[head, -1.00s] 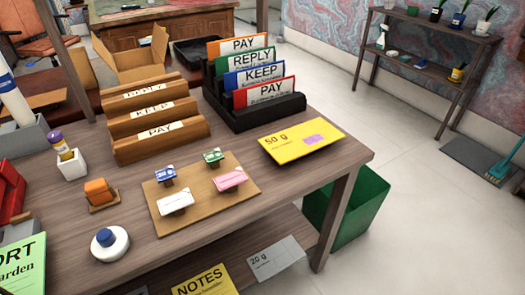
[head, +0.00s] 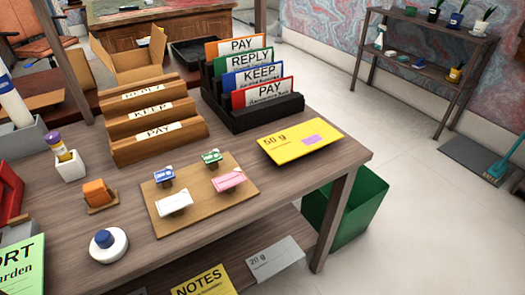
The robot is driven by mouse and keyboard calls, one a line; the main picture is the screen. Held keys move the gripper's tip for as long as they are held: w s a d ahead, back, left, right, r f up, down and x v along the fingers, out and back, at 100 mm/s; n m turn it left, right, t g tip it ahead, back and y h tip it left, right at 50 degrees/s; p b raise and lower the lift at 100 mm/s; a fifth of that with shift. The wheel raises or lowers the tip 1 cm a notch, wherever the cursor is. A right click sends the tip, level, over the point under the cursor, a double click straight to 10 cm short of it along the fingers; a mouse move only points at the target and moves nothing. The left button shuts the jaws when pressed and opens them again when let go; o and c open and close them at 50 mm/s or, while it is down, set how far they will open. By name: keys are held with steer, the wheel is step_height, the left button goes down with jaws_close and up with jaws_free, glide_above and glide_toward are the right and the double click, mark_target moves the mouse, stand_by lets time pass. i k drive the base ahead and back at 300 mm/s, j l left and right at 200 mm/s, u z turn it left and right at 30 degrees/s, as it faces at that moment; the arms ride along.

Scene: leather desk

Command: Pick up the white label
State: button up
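A small white piece (head: 174,202), which looks like the white label, sits at the front left of a tan board (head: 232,198) on the wooden desk. It is raised on a small dark support. On the same board stand a blue piece (head: 164,175) at back left, a green piece (head: 212,157) at back right and a pink piece (head: 229,180) at front right, each apart from the white one. My gripper is not in view.
A yellow 50 g envelope (head: 300,142) lies right of the board. Behind stand a wooden sorter (head: 155,120) and a black rack (head: 262,115) with coloured envelopes. An orange block (head: 97,192) and a round white-and-blue pot (head: 108,245) stand left. A green bin (head: 360,205) is beside the desk.

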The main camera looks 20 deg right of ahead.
mark_target(176, 202)
steer(key=k+j+z, duration=0.15)
steer(key=z, duration=0.25)
steer(key=k+j+z, duration=0.1)
steer(key=z, duration=0.25)
steer(key=k+z, duration=0.25)
steer(key=z, duration=0.15)
